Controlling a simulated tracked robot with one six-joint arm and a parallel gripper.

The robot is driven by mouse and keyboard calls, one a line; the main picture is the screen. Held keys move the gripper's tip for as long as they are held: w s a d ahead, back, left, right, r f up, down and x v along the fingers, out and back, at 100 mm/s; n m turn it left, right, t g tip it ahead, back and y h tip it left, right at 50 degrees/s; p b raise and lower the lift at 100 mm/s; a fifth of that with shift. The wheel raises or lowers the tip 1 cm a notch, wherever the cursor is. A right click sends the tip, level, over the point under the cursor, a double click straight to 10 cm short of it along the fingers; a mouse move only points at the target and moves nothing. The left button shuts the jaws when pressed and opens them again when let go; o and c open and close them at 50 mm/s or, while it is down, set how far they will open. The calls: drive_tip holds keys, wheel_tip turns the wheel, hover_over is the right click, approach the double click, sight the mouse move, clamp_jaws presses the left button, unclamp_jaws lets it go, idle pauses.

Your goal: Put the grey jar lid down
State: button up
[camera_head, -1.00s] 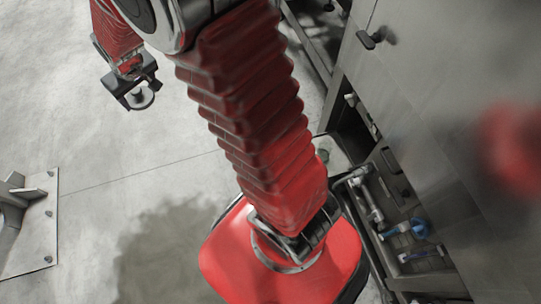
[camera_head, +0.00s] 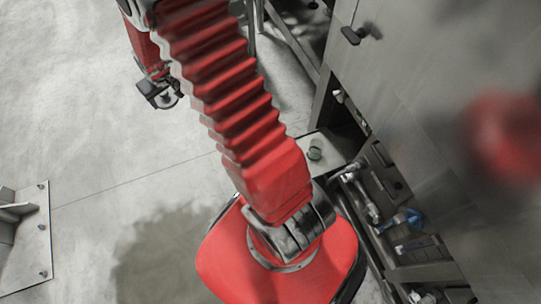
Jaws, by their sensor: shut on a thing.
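My gripper (camera_head: 162,94) is at the upper left, over the open floor and partly behind my red arm. It is shut on the grey jar lid (camera_head: 169,102), a small round disc at its fingertips. The lid is held clear of other objects. Its height above the floor is hard to judge from here, and part of it is hidden by the fingers.
A small dark green round object (camera_head: 315,153) sits on a pale ledge (camera_head: 337,152) beside the grey machine (camera_head: 420,100). An open compartment at right holds pipes and a blue part (camera_head: 408,219). A bolted metal plate (camera_head: 33,240) lies at left. Bare floor (camera_head: 100,110) spreads between.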

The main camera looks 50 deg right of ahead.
drive_tip(key=s+d+f+m, duration=0.1)
drive_tip(key=s+d+f, duration=0.2)
drive_tip(key=d+f, duration=0.35)
drive_tip(key=s+d+f+m+h, duration=0.1)
drive_tip(key=s+d+f, duration=0.2)
drive_tip(key=d+f, duration=0.4)
drive_tip(key=s+d+f+m, duration=0.1)
drive_tip(key=s+d+f, duration=0.2)
drive_tip(key=d+f, duration=0.35)
drive_tip(key=s+d+f+m, duration=0.2)
drive_tip(key=s+f, duration=0.7)
drive_tip(key=s+d+f+m+g+h, duration=0.1)
drive_tip(key=s+d+f, duration=0.1)
drive_tip(key=s+f, duration=0.7)
drive_tip(key=shift+s+f+m, duration=0.4)
drive_tip(key=shift+f, duration=0.35)
drive_tip(key=shift+f, duration=2.95)
drive_tip(key=shift+f, duration=2.05)
